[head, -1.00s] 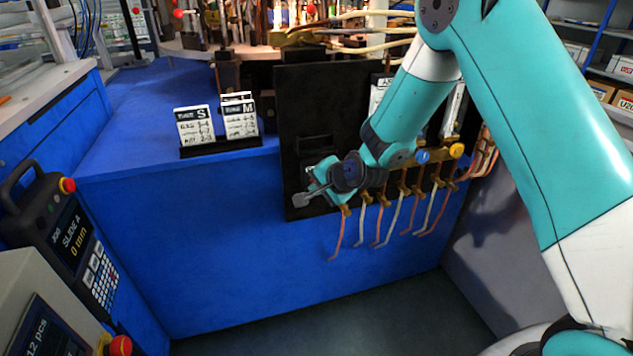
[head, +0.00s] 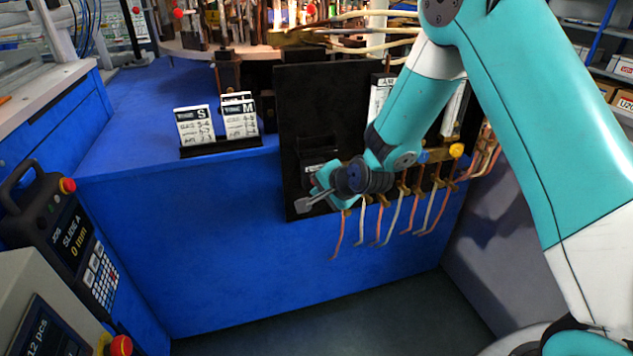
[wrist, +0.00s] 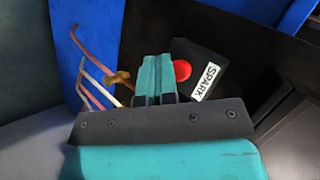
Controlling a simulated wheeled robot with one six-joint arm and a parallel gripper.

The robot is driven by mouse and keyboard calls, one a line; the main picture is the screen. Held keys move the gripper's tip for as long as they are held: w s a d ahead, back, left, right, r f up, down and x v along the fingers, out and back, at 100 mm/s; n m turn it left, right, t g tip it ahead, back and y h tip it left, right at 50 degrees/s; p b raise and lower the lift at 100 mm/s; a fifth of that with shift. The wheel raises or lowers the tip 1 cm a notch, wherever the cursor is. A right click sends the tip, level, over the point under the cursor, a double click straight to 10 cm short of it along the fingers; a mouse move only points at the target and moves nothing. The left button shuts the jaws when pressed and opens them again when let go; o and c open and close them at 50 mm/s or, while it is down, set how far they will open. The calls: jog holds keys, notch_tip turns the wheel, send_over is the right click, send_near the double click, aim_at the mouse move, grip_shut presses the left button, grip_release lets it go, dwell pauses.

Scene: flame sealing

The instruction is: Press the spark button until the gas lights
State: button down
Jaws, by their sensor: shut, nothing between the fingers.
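The red spark button (wrist: 182,70) sits on a black box beside a white label (wrist: 208,83) reading SPARK in the wrist view. My gripper (wrist: 158,58) is shut and empty, its teal fingers just left of the button in that view. The fingertips overlap the edge of the black box in the picture; I cannot tell whether they touch it. In the head view my gripper (head: 308,203) is in front of the lower left part of the black panel (head: 300,110), and the button is hidden there.
Brass valves with blue and yellow knobs (head: 456,150) and several hanging hoses (head: 395,218) are right of my gripper. A card holder (head: 220,147) stands on the blue bench (head: 130,130). A control pendant (head: 68,235) is at left. The floor in front is clear.

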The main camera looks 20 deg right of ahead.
jog(key=shift+s, duration=0.1)
jog(key=s, duration=0.4)
jog(key=shift+s, duration=0.4)
jog(key=s+a+r+n+g+y, duration=0.2)
jog(key=s+a+r+n+g, duration=0.35)
jog(key=s+r+n, duration=0.55)
jog(key=s+r+n+g, duration=0.1)
jog(key=s+r+n, duration=0.15)
jog(key=s, duration=0.35)
jog(key=s+d+r+n+g+h, duration=0.1)
jog(key=s+r+n, duration=0.15)
jog(key=s, duration=0.35)
jog(key=s+r+n+g, duration=0.1)
jog(key=s+r+n, duration=0.15)
jog(key=s, duration=0.25)
notch_tip(320, 180, up, 19)
jog(key=p, duration=1.8)
jog(key=shift+s+d+h, duration=0.2)
jog(key=shift+s+h, duration=0.1)
jog(key=shift+s, duration=0.05)
